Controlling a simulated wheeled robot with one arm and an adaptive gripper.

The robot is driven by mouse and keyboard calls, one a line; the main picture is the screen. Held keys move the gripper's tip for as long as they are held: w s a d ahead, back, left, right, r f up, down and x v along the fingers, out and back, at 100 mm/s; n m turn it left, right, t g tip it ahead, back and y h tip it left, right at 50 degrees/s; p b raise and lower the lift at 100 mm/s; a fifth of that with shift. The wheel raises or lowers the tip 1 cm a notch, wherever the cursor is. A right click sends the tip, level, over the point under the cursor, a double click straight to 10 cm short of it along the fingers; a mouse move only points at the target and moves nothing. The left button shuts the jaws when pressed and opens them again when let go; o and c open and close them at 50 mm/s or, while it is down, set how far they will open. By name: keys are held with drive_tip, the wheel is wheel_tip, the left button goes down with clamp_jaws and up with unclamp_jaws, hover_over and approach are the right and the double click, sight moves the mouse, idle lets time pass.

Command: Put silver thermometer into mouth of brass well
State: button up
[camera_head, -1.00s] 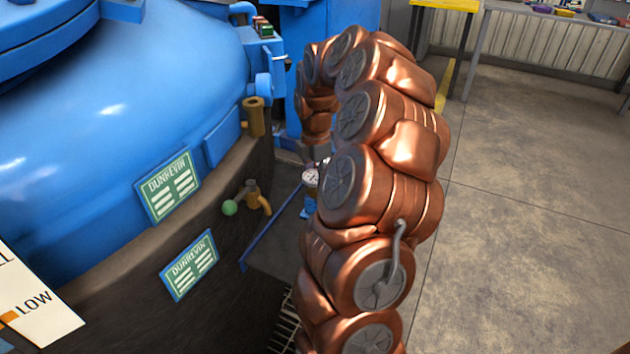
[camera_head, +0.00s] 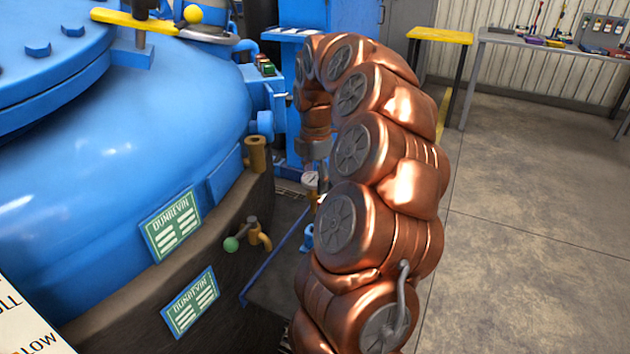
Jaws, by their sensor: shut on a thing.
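The brass well (camera_head: 257,154) is a short upright tube with an open mouth on top, on the side of the blue furnace. My gripper (camera_head: 321,180) hangs to the right of the well, pointing down, and is partly hidden by my copper-coloured arm. It is shut on the silver thermometer (camera_head: 311,181), whose pale round dial shows just at the fingers. The thermometer is apart from the well in the picture. Its stem cannot be made out clearly.
The blue furnace vessel (camera_head: 120,150) fills the left. A brass valve with a green ball handle (camera_head: 231,244) juts out below the well. A blue box with coloured buttons (camera_head: 265,68) stands behind. Open floor (camera_head: 530,220) lies right, with a grey workbench (camera_head: 520,40) beyond.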

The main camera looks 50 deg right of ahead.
drive_tip(key=shift+r+p, duration=1.9)
drive_tip(key=shift+r, duration=0.95)
